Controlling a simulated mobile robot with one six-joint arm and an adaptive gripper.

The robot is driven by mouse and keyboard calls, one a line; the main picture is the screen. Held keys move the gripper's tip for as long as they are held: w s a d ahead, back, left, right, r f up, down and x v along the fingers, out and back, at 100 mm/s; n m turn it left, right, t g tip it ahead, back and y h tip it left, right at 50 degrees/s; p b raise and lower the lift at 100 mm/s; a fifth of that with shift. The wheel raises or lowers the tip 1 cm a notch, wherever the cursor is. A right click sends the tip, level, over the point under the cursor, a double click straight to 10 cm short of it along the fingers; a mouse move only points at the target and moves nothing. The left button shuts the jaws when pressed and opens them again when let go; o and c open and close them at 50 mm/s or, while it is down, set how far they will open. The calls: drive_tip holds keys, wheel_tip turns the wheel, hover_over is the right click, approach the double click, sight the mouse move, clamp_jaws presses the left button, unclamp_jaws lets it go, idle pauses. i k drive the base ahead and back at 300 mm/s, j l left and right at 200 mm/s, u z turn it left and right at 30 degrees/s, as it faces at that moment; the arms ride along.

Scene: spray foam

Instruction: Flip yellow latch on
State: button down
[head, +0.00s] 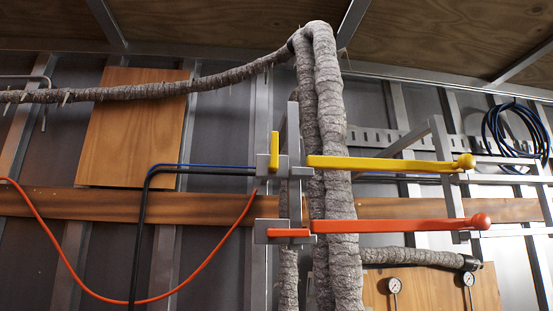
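A short yellow piece (274,152), likely the yellow latch, stands upright on a grey block (264,165) left of the wrapped vertical pipes. A long yellow lever (385,163) with a ball end runs roughly level to the right, across the front of the pipes. Below it, a short red piece (288,232) lies nearly level on a second grey block. A long red lever (400,226) with a ball end runs right at that height. My gripper is not in view.
Thick grey wrapped pipes (338,150) stand behind the levers. A red hose (130,301) and black pipe (142,235) hang at left. Grey frame bars (440,145) and a coiled blue cable (510,130) are at right. Two gauges (395,285) sit at lower right.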

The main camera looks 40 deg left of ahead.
sight(274, 164)
drive_tip(key=k+u, duration=0.15)
drive_tip(key=u, duration=1.45)
